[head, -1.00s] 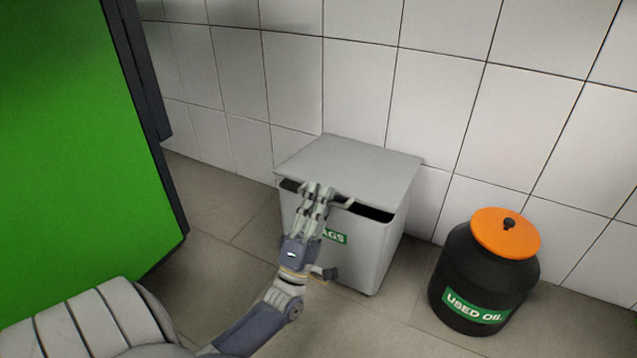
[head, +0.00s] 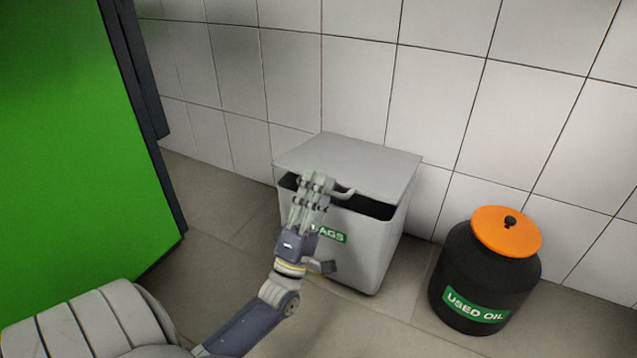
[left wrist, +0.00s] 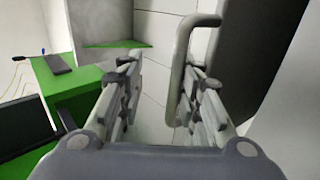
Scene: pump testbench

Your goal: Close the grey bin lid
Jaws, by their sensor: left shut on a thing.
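The grey bin (head: 370,250) with a green label stands against the tiled wall. Its lid (head: 360,160) is partly raised at the front, with a dark gap between lid and bin rim. My left gripper (head: 318,184) is at the lid's front edge, shut on the lid handle (head: 346,193), and its fingers hide part of the label and the gap. In the left wrist view the grey handle (left wrist: 187,60) runs beside the right-hand finger of my left gripper (left wrist: 163,72). My right gripper is not in view.
A black used oil drum (head: 470,280) with an orange lid (head: 506,231) stands right of the bin. A green panel or cabinet (head: 80,150) is on the left. Floor is clear in front of the bin.

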